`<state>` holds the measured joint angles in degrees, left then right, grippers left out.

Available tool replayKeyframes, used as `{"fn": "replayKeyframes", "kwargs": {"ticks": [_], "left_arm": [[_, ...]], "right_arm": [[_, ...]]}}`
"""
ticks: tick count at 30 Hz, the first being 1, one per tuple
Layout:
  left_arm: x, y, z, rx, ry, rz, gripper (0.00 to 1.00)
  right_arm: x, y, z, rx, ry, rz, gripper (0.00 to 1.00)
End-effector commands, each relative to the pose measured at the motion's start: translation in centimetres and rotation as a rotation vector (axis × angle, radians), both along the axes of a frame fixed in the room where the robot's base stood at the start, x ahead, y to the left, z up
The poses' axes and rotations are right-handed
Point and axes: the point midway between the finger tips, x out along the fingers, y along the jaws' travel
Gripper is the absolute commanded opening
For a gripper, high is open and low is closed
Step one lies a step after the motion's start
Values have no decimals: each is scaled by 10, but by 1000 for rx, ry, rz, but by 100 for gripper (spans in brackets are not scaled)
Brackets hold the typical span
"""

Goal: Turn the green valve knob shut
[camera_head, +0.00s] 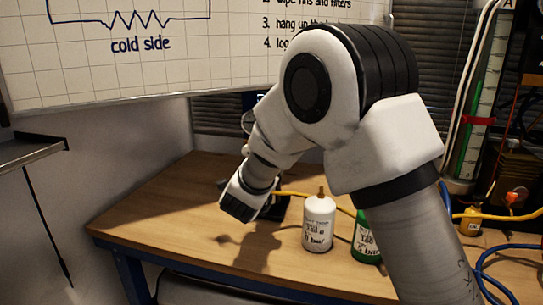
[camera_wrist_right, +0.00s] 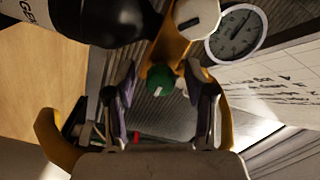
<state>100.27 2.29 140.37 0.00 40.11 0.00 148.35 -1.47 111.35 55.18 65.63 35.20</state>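The two fingers are spread, with a gap visible on each side of the knob; I cannot tell the exact depth between tips and knob. A yellow-orange bracket (camera_wrist_right: 172,46) is just above it in the picture. In the head view my right arm covers the middle, and the green knob cannot be made out there. My left gripper is not in view.
A black labelled cylinder (camera_wrist_right: 105,18), a white dial-like cap (camera_wrist_right: 197,17) and a round gauge (camera_wrist_right: 237,34) crowd the knob. On the wooden bench (camera_head: 155,215) stand a white bottle (camera_head: 318,228) and a green bottle (camera_head: 365,246). The bench's left part is clear.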

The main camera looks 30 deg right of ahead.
Motion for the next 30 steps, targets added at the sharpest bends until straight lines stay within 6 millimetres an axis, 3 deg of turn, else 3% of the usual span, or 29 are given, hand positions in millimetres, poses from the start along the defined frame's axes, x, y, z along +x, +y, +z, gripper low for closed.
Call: {"fn": "replayKeyframes", "kwargs": {"ticks": [7,18,30], "left_arm": [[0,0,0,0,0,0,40],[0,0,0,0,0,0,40],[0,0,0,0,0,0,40]], "right_arm": [[-3,5,1,-2,1,2,54],[-47,53,1,-4,1,2,54],[-50,56,0,0,0,0,54]]}}
